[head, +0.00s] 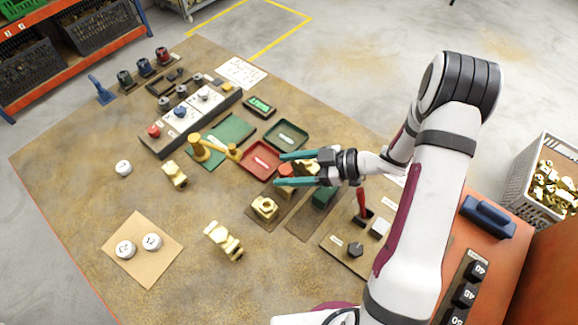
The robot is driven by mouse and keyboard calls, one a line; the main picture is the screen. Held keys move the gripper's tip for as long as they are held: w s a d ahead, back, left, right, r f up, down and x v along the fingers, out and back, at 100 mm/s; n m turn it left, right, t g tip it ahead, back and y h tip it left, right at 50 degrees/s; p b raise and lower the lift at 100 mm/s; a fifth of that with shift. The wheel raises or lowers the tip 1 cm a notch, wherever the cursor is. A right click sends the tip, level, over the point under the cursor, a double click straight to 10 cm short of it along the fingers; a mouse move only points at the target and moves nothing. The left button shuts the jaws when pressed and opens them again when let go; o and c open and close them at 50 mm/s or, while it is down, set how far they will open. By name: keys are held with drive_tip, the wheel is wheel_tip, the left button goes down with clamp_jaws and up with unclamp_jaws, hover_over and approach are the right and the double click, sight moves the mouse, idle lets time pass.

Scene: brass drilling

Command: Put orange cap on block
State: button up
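My gripper (279,170) has two teal fingers pointing left, spread apart, over the middle of the bench. A small orange-red piece (286,171), probably the orange cap, shows between the fingers. I cannot tell its height relative to them, and the lower finger partly covers that area. A brass piece (308,166) also shows between the fingers, close to the palm. A brass block (264,207) with a round opening sits on a brown mat, below and left of the fingers. Other brass blocks lie at the lower middle (224,241) and left (174,176). Which block is meant is unclear.
A red tray (246,169) and a green tray (270,133) lie beyond the fingertips. A brass fixture (200,149) stands on a green mat. A red-handled lever (361,203) stands near my arm.

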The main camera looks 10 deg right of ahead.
drive_tip(key=shift+r, duration=0.1)
drive_tip(key=v, duration=1.1)
drive_tip(key=w+d+r+m+t+h, duration=0.35)
drive_tip(key=w+r+t+h, duration=0.2)
drive_tip(key=w, duration=0.45)
drive_tip(key=d+r+m+h, duration=0.6)
drive_tip(key=m+h, duration=0.2)
drive_tip(key=h, duration=0.2)
drive_tip(key=s+a+m+g+y, duration=0.1)
drive_tip(key=s+a+m+g, duration=0.2)
drive_tip(key=s, duration=0.7)
drive_tip(key=s+a+f+m+g+y, duration=0.1)
drive_tip(key=s+a+m+g, duration=0.2)
drive_tip(key=s+a, duration=0.5)
drive_tip(key=s+a+m+g+y, duration=0.2)
drive_tip(key=s+a, duration=0.3)
drive_tip(key=s, duration=0.7)
drive_tip(key=shift+s+a+f+m+g, duration=0.3)
drive_tip(key=shift+s+a+m+g, duration=0.1)
drive_tip(key=shift+m+g, duration=0.2)
